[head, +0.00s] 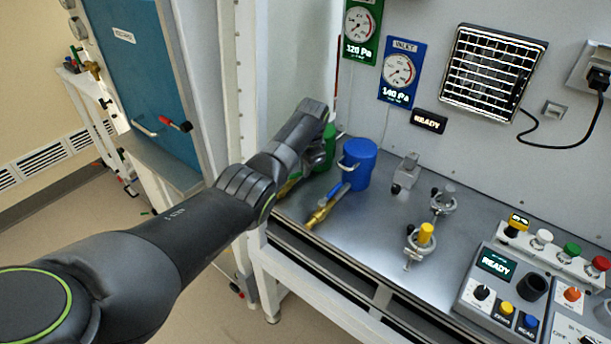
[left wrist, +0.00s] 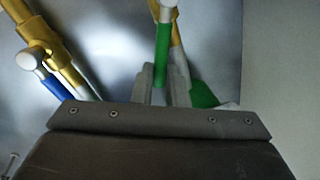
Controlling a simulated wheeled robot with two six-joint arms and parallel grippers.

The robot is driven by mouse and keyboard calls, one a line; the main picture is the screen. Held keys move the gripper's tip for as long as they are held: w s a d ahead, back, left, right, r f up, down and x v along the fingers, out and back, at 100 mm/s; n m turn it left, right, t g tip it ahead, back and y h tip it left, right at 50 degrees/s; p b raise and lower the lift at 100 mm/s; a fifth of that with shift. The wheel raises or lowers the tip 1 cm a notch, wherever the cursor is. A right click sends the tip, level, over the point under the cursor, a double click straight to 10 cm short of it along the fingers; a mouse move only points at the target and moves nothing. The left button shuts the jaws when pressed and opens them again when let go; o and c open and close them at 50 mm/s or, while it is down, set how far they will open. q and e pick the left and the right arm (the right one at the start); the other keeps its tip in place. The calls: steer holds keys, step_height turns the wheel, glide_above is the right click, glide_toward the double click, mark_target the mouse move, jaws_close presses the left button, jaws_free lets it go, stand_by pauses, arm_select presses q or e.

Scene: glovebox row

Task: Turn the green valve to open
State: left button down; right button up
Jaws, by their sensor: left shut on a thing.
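The green valve shows in the left wrist view as a green lever (left wrist: 163,44) on a brass and silver pipe fitting. My left gripper (left wrist: 162,82) is shut on the green lever, with one grey finger on each side of it. In the head view my arm covers most of this valve, and only a bit of brass and green (head: 288,186) shows beside my left gripper (head: 302,172). How far the lever is turned is hard to tell. My right gripper is not in view.
A brass valve with a blue lever (head: 322,208) lies close to the right of the green one. A blue canister (head: 357,164) and a green canister (head: 329,146) stand behind. Small clamps (head: 422,240) and a control box (head: 500,290) are further right on the metal bench (head: 375,228).

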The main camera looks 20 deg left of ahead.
arm_select(q)
steer(key=n+b, duration=0.1)
steer(key=w+a+n+b, duration=0.1)
steer(key=shift+a+f+n+b, duration=0.1)
steer(key=shift+f+n+b, duration=0.15)
steer(key=shift+n+b, duration=0.05)
steer(key=shift+w+a+r+n+g+y+b, duration=0.1)
steer(key=shift+w+a+n+g+y+b, duration=0.1)
steer(key=shift+a+n+b, duration=0.25)
steer(key=shift+w+a+r+n+g+y+b, duration=0.1)
steer(key=shift+a+n+g+b, duration=0.15)
steer(key=shift+n+b, duration=0.4)
steer(key=c, duration=1.4)
jaws_free()
steer(key=shift+a, duration=0.1)
steer(key=shift+c, duration=0.2)
